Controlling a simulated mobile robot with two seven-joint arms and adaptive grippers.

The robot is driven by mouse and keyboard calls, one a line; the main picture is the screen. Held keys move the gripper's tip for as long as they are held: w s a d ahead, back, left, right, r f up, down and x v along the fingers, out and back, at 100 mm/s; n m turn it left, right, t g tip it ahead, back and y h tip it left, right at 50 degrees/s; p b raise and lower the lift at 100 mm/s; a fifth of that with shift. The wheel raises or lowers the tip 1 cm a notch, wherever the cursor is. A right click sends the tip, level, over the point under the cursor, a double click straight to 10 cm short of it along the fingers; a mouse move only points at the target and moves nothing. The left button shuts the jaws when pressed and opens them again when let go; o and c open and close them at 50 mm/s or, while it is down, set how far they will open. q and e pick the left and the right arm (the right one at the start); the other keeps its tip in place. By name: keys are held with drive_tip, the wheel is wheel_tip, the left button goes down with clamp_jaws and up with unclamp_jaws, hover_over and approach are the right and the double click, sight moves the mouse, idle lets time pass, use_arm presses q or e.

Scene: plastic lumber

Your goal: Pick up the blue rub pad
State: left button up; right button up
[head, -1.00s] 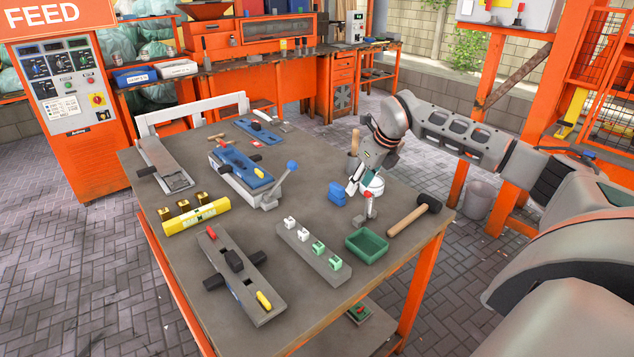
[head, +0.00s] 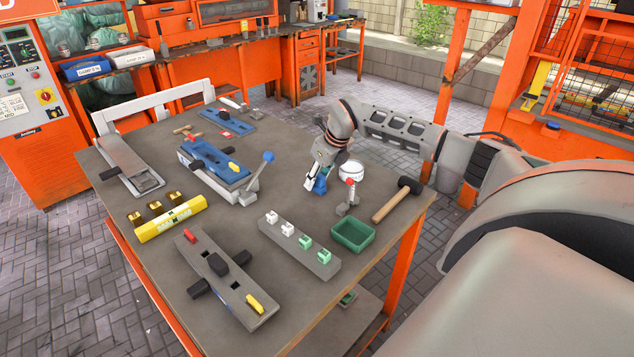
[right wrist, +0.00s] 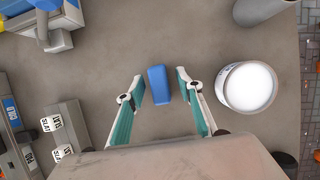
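The blue rub pad (right wrist: 159,83) stands on the grey table between the two spread fingers of my right gripper (right wrist: 160,90) in the right wrist view. A gap shows on each side of it, so the gripper is open and not holding it. In the head view my right gripper (head: 314,188) points down at the table, and the blue pad (head: 320,186) shows partly behind its fingers. My left gripper is in neither view.
A white round tub (right wrist: 247,86) stands close to the right finger. A green tray (head: 353,236), a mallet (head: 392,203) and a grey block with white and green pieces (head: 322,262) are nearby. A blue-topped fixture (head: 217,168) with a lever is to the left.

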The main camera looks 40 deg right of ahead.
drive_tip(key=shift+f, duration=0.15)
clamp_jaws()
drive_tip(key=shift+w, duration=0.1)
wheel_tip(320, 180, up, 20)
drive_tip(key=shift+p, duration=0.35)
idle(0.3)
idle(0.4)
